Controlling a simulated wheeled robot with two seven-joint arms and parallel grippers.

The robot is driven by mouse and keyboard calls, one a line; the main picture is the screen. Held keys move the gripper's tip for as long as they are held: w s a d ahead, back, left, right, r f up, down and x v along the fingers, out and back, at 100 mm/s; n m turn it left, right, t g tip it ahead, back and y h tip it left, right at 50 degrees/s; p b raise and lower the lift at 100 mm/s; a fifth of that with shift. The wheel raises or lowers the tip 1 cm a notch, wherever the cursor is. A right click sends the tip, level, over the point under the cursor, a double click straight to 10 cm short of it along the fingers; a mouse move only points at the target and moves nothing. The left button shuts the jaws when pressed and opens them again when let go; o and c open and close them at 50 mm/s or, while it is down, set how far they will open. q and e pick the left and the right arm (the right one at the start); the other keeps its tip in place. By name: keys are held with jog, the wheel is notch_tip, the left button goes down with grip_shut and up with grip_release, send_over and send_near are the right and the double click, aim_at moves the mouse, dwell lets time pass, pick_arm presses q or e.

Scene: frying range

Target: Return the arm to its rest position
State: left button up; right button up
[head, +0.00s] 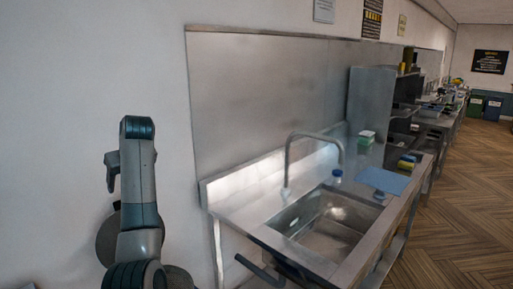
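One of my arms (138,190), grey and dark teal, stands upright at the left of the head view, in front of the bare wall. Its top bends over, and a small grey part (112,170) sticks out on its left side. No gripper fingers can be made out on it. My other arm is not clearly in view. The visible arm stands left of the metal sink unit and looks apart from it.
A steel sink (330,225) with a tall faucet (288,165) stands right of the arm. A blue cloth (384,180), sponges (406,162) and a small bottle (337,176) lie around it. A dark bar (260,270) shows at its front. The wood floor (470,220) at right is clear.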

pick_arm(q)
jog(key=s+d+f+m, duration=0.2)
jog(key=s+f, duration=0.4)
jog(key=f, duration=0.5)
jog(key=s+d+f+m+h, duration=0.1)
jog(key=s+d+f+m, duration=0.1)
jog(key=s+f, duration=0.7)
jog(key=s+d+f+m, duration=0.2)
jog(key=s+f, duration=0.2)
jog(key=f, duration=0.8)
jog(key=s+d+f+m+h, duration=0.25)
jog(key=s+d, duration=0.25)
jog(key=s, duration=0.7)
jog(key=s+d+f+m+g+h, duration=0.1)
jog(key=s+d+f, duration=0.3)
jog(key=s, duration=0.7)
jog(key=s+d+f+m+h, duration=0.25)
jog(key=s+d, duration=0.25)
jog(key=s, duration=0.7)
notch_tip(320, 180, down, 27)
jog(key=g+y, duration=0.1)
jog(key=s+a+f+g, duration=0.1)
jog(key=s+f, duration=0.8)
jog(key=s+a+f, duration=0.2)
jog(key=s+f, duration=0.8)
jog(key=shift+s+a+g, duration=0.2)
jog(key=shift+a+g, duration=0.05)
jog(key=shift+g, duration=0.15)
